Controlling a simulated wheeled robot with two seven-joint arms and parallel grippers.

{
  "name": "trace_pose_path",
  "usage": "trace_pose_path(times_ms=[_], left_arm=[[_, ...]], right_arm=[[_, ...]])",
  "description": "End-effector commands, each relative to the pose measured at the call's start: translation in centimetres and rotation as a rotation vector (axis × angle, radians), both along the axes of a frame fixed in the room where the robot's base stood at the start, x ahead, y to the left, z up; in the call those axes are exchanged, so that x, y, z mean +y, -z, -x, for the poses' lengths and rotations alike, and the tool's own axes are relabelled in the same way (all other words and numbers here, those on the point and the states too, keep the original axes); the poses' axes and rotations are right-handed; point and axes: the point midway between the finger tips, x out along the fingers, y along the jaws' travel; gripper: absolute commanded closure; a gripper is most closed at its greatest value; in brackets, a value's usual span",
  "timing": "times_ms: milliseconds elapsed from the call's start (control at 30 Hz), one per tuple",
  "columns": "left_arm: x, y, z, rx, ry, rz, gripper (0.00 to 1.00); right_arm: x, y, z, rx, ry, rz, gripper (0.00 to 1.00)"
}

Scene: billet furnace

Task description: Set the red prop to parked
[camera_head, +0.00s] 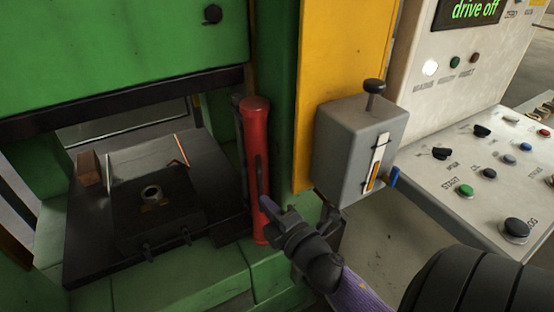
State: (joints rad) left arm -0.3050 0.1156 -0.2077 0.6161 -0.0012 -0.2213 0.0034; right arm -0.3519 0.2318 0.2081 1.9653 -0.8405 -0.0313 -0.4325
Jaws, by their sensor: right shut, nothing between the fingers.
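The red prop (256,150) is an upright red cylinder with a rounded top. It stands at the right edge of the green press opening, beside the green frame. A dark slot or bar shows along its middle. My right gripper (268,208) is shut and empty. Its fingertips are at the lower part of the prop and overlap it in the picture; I cannot tell whether they touch it. My left gripper is not in view.
A grey box (352,150) with a black knob and blue lever sits right of the prop on a yellow panel. A control console (480,165) with buttons reads "drive off". A dark press bed (100,235) lies left.

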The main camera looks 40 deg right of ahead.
Motion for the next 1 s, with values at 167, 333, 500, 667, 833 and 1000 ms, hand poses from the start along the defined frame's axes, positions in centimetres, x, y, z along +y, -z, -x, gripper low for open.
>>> trace_pose_path(times_ms=[167, 333, 500, 667, 833, 1000], left_arm=[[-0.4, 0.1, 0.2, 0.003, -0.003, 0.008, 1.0], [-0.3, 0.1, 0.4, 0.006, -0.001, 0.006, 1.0], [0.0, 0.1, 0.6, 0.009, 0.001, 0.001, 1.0], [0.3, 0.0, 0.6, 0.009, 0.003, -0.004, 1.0], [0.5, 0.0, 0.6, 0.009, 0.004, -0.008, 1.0], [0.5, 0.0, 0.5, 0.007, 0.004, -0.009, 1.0]], right_arm=[[0.4, 0.1, 3.3, 0.002, 0.001, -0.001, 1.0], [0.6, 0.1, 4.6, 0.0, 0.0, 0.0, 1.0], [0.6, 0.0, 4.7, -0.001, 0.0, 0.0, 1.0], [0.6, 0.0, 4.7, -0.001, 0.0, 0.0, 1.0], [0.6, 0.9, 4.6, 0.019, 0.004, -0.028, 1.0], [1.8, 13.1, 6.5, 0.292, 0.09, -0.404, 1.0]])
